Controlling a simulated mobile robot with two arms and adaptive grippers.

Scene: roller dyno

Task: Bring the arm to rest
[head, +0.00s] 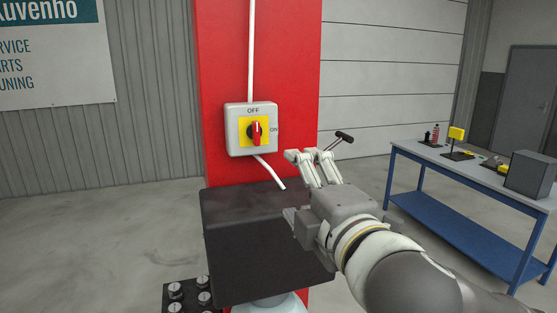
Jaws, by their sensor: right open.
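My right gripper (308,170) is at the right of the middle in the head view, its arm coming in from the lower right. Its fingers are open and hold nothing. It appears in front of and to the right of a dark box (245,250); I cannot tell how far apart they are. A light grey switch box with a yellow plate (237,146) is on the red column, left of the gripper and apart from it. Its red knob (255,132) stands upright, toward the OFF label. My left gripper is not in view.
The red column (220,60) rises behind the dark box. White conduit (251,50) runs above and below the switch box. A blue workbench (450,170) with tools and a grey box (530,174) stands at the right. Open floor (90,240) lies at the left.

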